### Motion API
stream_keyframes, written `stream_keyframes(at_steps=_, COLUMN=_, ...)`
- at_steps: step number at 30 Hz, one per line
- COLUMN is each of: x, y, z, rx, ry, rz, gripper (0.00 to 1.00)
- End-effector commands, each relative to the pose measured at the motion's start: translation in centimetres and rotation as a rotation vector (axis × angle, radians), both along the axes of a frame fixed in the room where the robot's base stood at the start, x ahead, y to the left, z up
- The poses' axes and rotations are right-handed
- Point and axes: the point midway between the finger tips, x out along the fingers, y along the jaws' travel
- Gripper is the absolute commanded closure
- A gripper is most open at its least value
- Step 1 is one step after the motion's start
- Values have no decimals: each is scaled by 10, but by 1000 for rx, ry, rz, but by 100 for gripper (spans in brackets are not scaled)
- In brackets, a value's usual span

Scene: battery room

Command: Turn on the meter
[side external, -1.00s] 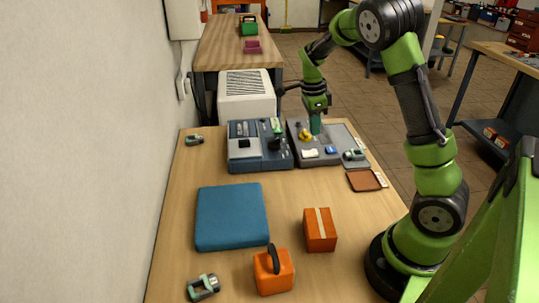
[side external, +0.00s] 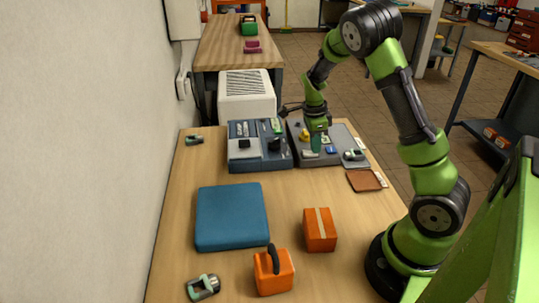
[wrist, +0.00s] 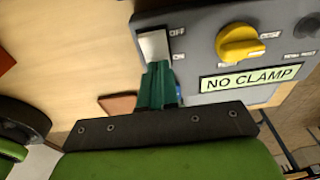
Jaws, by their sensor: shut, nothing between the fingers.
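The meter (side external: 345,138) is a grey sloped panel at the back of the table in the side view. In the wrist view its panel (wrist: 200,50) carries a white rocker switch (wrist: 153,45), with an OFF label at its upper right. A yellow knob (wrist: 239,43) and a display reading NO CLAMP (wrist: 248,78) are to the right. My gripper (side external: 316,149) is shut and empty, pointing down over the panel. In the wrist view its green fingertips (wrist: 158,66) overlap the switch's lower end. Whether they touch it I cannot tell.
A blue-grey device (side external: 243,158) stands close left of the meter. A brown tray (side external: 365,181) lies in front at right. A blue mat (side external: 232,217), an orange box (side external: 320,230) and an orange handled case (side external: 274,273) are nearer. The table between them is clear.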

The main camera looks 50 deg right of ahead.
Motion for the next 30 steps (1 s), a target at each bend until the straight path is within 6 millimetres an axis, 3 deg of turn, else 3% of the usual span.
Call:
stream_keyframes(at_steps=26, x=11, y=11, z=3, rx=0, ry=4, rz=3, gripper=100)
stream_keyframes(at_steps=30, x=12, y=12, z=13, rx=-2, ry=1, rz=3, gripper=100)
